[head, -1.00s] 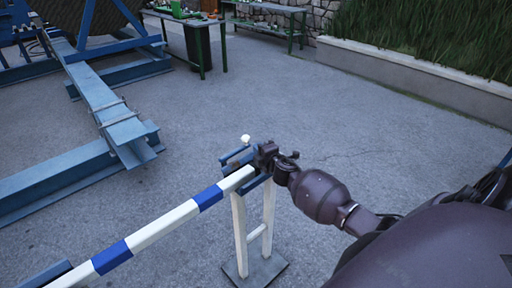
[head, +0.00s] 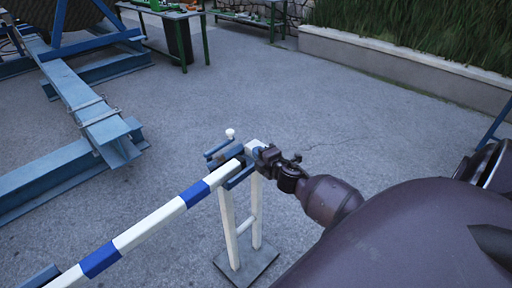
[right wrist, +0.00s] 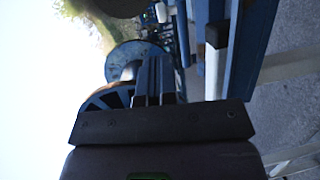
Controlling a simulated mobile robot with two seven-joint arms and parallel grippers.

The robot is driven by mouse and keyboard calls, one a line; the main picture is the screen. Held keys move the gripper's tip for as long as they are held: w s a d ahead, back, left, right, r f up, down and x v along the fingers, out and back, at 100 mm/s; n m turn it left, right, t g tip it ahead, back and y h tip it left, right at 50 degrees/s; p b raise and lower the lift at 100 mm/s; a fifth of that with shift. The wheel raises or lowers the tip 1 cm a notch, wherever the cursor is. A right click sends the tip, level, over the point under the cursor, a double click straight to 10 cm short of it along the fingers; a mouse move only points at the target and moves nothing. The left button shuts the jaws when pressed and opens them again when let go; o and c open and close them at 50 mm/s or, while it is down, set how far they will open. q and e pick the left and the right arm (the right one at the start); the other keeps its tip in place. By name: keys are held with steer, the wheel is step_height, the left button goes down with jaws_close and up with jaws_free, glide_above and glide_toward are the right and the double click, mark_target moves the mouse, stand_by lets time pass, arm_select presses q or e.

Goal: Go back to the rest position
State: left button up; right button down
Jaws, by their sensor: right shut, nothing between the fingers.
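My right gripper (head: 262,158) is shut and empty. In the head view it is at the right end of a blue-and-white striped bar (head: 150,222), close beside the blue bracket (head: 232,168) on top of a white stand (head: 230,222). I cannot tell whether it touches the stand. In the right wrist view its dark fingers (right wrist: 153,80) point away from the camera, close together. My left gripper is not in view.
A blue steel frame (head: 85,100) with a large reel lies at the left. Green-legged tables (head: 180,15) with small items stand at the back. A low wall (head: 400,65) with grass runs along the right. The pavement between is clear.

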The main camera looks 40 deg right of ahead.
stand_by(0.3)
steer(key=s+a+f+m+g, duration=0.1)
steer(key=s+a+f+m, duration=0.2)
steer(key=s+a+m, duration=0.2)
steer(key=s+a+f+m+g+y, duration=0.1)
steer(key=s+a+f+m+g, duration=0.1)
steer(key=s+a+f+m, duration=0.2)
steer(key=s+a+f+m+g+y, duration=0.1)
steer(key=s+a+f+m, duration=0.2)
steer(key=s, duration=1.1)
steer(key=a+m, duration=0.3)
steer(key=a, duration=0.3)
steer(key=shift+s+a+f+g, duration=0.15)
steer(key=shift+a+f+g, duration=0.05)
steer(key=shift+f+g, duration=0.1)
